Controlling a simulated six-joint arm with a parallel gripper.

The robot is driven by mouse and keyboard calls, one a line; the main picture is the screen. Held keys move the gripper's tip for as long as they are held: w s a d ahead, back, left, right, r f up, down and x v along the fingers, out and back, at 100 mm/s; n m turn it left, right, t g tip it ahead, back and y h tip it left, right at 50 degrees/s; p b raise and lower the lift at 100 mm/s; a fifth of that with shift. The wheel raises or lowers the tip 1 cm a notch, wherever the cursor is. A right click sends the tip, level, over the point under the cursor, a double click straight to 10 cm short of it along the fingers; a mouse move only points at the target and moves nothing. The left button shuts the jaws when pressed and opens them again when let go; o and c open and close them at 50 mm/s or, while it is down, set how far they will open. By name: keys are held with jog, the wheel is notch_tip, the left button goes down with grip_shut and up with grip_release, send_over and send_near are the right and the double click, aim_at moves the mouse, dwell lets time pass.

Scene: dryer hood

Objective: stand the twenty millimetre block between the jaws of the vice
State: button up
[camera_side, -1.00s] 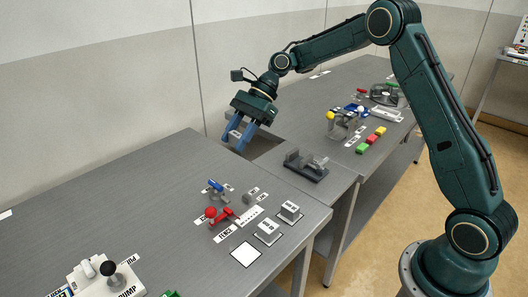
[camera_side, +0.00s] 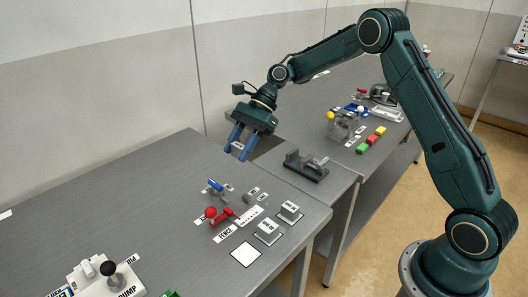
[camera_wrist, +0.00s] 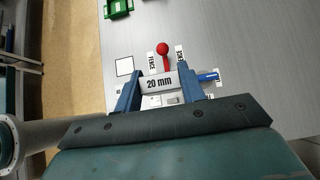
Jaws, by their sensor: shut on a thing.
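My gripper (camera_side: 238,152) is shut on the twenty millimetre block. The block (camera_wrist: 159,83), light grey and marked "20 mm", shows between the blue fingers (camera_wrist: 160,88) in the wrist view. In the side view the block (camera_side: 238,146) is a small pale shape between the fingertips, held above the bench. The vice (camera_side: 305,166), dark with grey jaws, sits to the right of my gripper near the bench's right edge. My gripper is apart from it. The vice is not seen in the wrist view.
Two grey blocks (camera_side: 289,211) (camera_side: 268,231) stand near the bench's front edge beside an empty white square (camera_side: 246,254). A red-knobbed fence lever (camera_side: 211,213) and a blue-handled lever (camera_side: 216,185) stand nearby. A pump (camera_side: 100,278) is at lower left.

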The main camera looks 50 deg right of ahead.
notch_tip(320, 180, down, 16)
jog(key=shift+r, duration=0.1)
dwell(0.8)
jog(key=shift+f, duration=0.2)
jog(key=o, duration=1)
jog(key=v, duration=1.3)
jog(key=shift+d+r, duration=0.2)
jog(key=shift+d, duration=0.15)
